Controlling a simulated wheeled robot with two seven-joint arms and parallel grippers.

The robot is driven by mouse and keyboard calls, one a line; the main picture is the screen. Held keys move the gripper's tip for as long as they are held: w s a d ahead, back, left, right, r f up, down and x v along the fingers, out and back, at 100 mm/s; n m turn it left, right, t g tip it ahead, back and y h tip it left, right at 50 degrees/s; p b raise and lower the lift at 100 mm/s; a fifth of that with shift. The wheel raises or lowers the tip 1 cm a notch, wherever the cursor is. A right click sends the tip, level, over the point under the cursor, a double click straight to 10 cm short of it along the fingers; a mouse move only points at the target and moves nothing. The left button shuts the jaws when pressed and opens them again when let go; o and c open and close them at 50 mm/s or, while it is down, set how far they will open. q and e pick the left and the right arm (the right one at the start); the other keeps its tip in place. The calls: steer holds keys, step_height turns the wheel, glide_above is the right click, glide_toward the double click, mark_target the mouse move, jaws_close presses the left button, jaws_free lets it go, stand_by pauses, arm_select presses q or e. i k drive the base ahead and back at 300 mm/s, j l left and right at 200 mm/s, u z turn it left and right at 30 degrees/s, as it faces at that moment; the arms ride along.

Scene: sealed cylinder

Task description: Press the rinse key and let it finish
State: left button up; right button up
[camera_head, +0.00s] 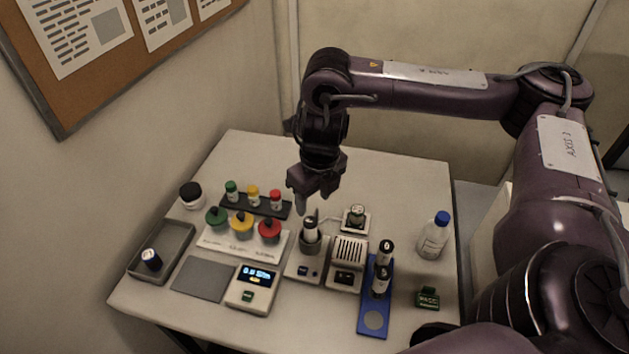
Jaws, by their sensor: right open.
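My right gripper (309,203) reaches in over the table, pointing down and open, with nothing seen between its fingers. It is just above a white cylinder with a dark top (310,230) that stands in a grey round holder (311,245). Small keys (303,270) show on the front of that holder's base. A small dark green labelled block (428,298) sits at the right front. The labels are too small to tell which is the rinse key. My left gripper is out of view.
A vented box (348,251) stands right of the holder. A blue rack (373,319) holds two cylinders. A blue-capped bottle (433,237) stands at the right. Coloured caps and vials, a grey tray (178,238) and a grey mat (203,279) fill the left. The back of the table is clear.

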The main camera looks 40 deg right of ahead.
mark_target(301, 270)
steer(key=k+j, duration=1.2)
steer(key=k, duration=0.05)
